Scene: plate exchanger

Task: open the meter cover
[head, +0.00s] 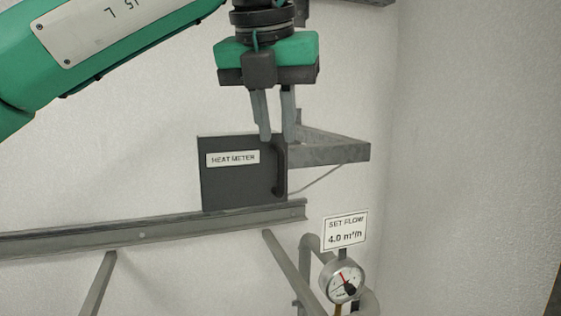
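The meter cover (235,185) is a dark grey upright panel with a white "HEAT METER" label (232,158). A dark vertical handle (277,178) is near its right edge. The cover looks closed. My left gripper (278,138) points down at the cover's top right edge, above the handle. Its two fingers are apart with nothing seen between them. The fingertips overlap the cover's top edge in the picture; I cannot tell whether they touch it. My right gripper is not in view.
A grey metal bracket (335,154) sticks out right of the cover. A grey rail (150,232) runs below it. At the lower right are a round gauge (342,281), pipes and a "SET FLOW 4.0 m³/h" sign (345,230). White walls stand behind and at the right.

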